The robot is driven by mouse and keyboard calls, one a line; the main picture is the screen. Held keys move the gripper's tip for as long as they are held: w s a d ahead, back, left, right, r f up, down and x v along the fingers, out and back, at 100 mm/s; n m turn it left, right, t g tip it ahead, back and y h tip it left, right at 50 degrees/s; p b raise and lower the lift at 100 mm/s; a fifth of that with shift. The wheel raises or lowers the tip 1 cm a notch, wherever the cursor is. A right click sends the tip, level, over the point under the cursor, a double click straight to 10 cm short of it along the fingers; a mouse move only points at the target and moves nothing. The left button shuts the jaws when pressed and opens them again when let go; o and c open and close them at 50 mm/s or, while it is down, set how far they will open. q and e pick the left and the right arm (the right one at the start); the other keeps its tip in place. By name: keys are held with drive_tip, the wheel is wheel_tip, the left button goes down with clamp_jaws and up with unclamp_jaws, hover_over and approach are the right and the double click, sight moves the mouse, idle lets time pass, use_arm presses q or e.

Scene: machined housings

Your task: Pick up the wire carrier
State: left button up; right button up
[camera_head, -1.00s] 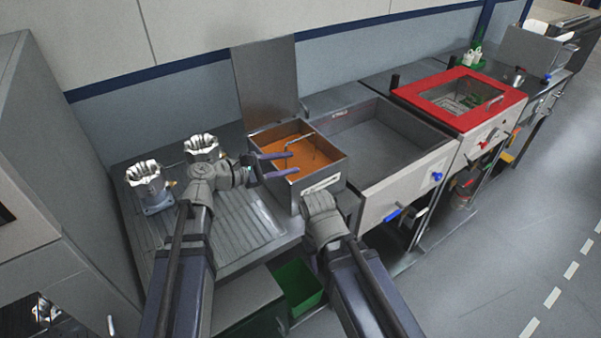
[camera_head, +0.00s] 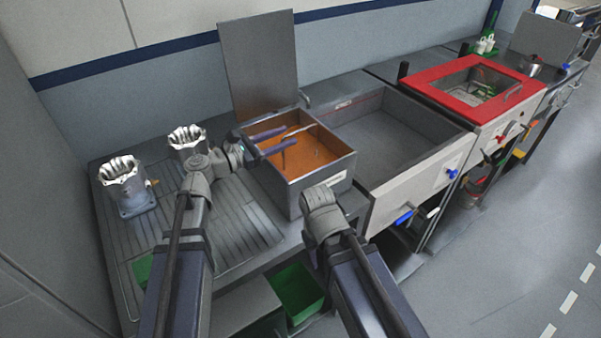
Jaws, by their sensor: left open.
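The wire carrier (camera_head: 311,129) shows as a thin bent wire rising from the orange-brown bath in a square metal tank (camera_head: 322,184). Its lower part is hidden in the bath, and my left gripper's fingers cover part of the wire. My left gripper (camera_head: 290,137) is open, with its two dark fingers pointing right over the tank, beside the wire. I cannot tell whether the fingers touch the wire. My right arm ends at the tank's front right corner, and its gripper is hidden.
Two machined housings, one at the left (camera_head: 124,187) and one nearer the tank (camera_head: 187,140), stand on the ribbed drainboard (camera_head: 235,232). An upright metal lid (camera_head: 258,65) is behind the tank. An empty basin (camera_head: 385,135) and a red-framed cabinet (camera_head: 425,84) lie to the right.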

sight(315, 125)
use_arm(q)
drive_tip(key=shift+x, duration=3.75)
clamp_jaws()
